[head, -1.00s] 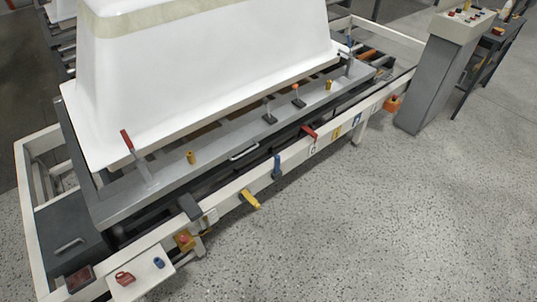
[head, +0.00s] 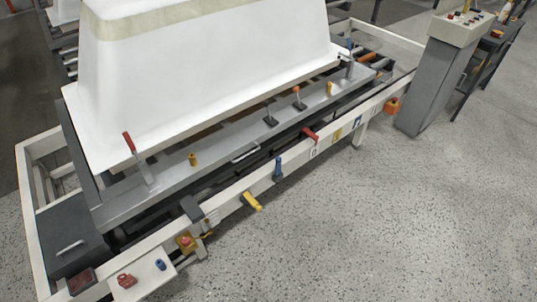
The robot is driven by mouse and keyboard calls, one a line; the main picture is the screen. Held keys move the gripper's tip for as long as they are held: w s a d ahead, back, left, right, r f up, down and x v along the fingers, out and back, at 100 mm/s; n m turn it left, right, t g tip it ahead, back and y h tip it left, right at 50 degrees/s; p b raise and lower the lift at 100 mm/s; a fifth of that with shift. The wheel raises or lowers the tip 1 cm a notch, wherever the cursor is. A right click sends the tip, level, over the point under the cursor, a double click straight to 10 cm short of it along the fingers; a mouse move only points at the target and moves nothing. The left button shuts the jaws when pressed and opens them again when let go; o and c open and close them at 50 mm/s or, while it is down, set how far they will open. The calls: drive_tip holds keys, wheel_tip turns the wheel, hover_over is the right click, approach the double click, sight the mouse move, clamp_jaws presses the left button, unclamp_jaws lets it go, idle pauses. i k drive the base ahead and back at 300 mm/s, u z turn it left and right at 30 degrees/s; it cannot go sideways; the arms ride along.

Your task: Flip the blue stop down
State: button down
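A blue handle (head: 278,168) is on the white front rail (head: 230,193) of the frame and looks upright. A yellow handle (head: 251,201) to its lower left sticks outward from the rail. A red handle (head: 310,134) sits to its upper right, slanted. Another blue-tipped lever (head: 349,45) stands upright at the far right end of the grey plate. I cannot tell from the picture alone which blue part is the stop. My gripper is not in view.
A white tub shell (head: 210,75) rests over the grey plate (head: 205,158). A red-tipped lever (head: 129,142) stands at the plate's left. A small white shelf (head: 143,278) holds a red padlock-like thing and a small blue piece. A control console (head: 445,70) stands right. The speckled floor in front is clear.

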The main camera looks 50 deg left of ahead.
sight(277, 159)
drive_tip(key=u, duration=0.25)
drive_tip(key=k, duration=0.25)
drive_tip(key=u, duration=2.75)
drive_tip(key=k, duration=0.65)
drive_tip(key=z, duration=0.35)
drive_tip(key=i, duration=0.95)
drive_tip(key=z, duration=0.1)
